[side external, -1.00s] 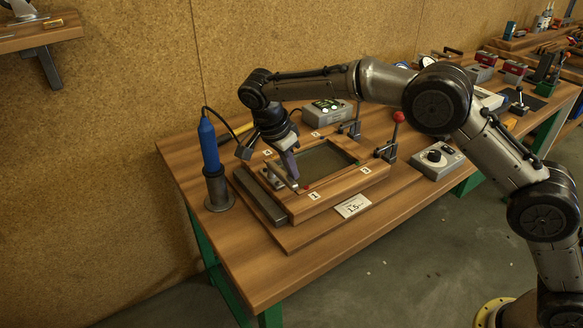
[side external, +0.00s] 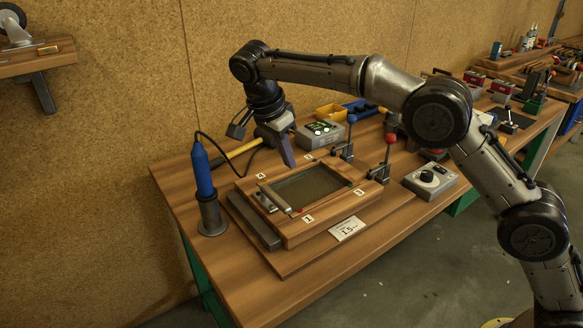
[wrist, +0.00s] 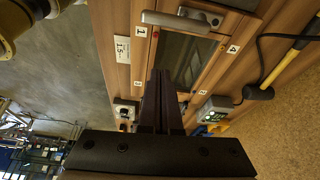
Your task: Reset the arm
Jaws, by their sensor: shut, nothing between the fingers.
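My gripper (side external: 288,160) is shut and empty. It hangs in the air above the far left part of the wooden frame (side external: 325,209), clear of it. The frame holds a dark glass pane (side external: 312,187) and has number tags at its corners. A metal bar handle (side external: 273,199) lies at the frame's left side, with a small red spot by its near end. In the wrist view the closed fingers (wrist: 162,75) point toward the frame, and the handle (wrist: 180,20) shows at the top. The fingers hide part of the frame there.
A blue-handled tool (side external: 202,170) stands in a holder left of the frame. A hammer (side external: 243,149) and a grey box with lit display (side external: 320,133) lie behind. Toggle clamps with red (side external: 390,139) and blue (side external: 351,119) knobs stand behind right. A dial box (side external: 431,180) sits right.

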